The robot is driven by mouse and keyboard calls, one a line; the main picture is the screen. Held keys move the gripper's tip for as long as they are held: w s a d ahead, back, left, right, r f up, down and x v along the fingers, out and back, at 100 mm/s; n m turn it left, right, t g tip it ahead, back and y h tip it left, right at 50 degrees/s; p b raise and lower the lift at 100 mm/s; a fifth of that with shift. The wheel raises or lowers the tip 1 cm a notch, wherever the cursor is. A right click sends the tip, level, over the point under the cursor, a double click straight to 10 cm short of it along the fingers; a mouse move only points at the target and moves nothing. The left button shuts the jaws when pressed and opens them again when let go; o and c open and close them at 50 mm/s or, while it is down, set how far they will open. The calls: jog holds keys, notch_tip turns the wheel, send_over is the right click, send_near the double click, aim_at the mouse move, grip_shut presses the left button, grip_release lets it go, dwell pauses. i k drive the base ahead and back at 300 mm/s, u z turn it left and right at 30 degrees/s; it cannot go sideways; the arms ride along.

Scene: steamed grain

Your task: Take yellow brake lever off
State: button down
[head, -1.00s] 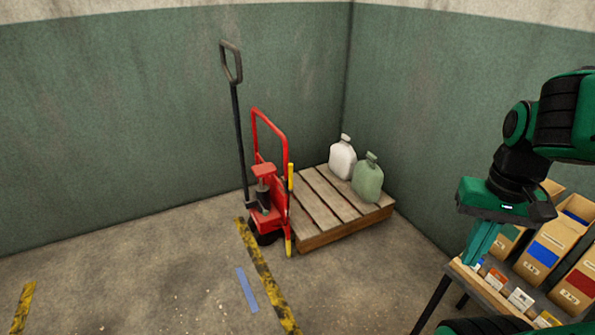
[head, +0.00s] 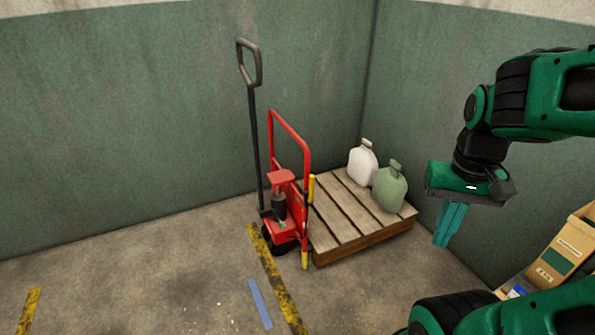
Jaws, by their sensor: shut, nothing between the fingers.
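A red pallet truck (head: 285,213) with a tall dark handle (head: 254,125) stands in the corner in the head view. A short yellow lever (head: 311,188) stands upright at the right side of its red frame. A second yellow piece (head: 304,259) shows low, near the floor. I cannot tell for sure which is the brake lever. My gripper (head: 441,242) is at the right, well apart from the truck, pointing down with its teal fingers shut and empty.
A wooden pallet (head: 345,243) is beside the truck, with a white jug (head: 362,163) and a green jug (head: 389,187) on it. Cardboard bins (head: 562,251) stand at the right edge. Yellow-black tape (head: 272,279) and a blue strip (head: 260,304) mark open floor in front.

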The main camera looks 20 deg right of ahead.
aim_at(311, 200)
jog(key=z, duration=0.1)
jog(key=i, duration=0.95)
jog(key=z, duration=0.3)
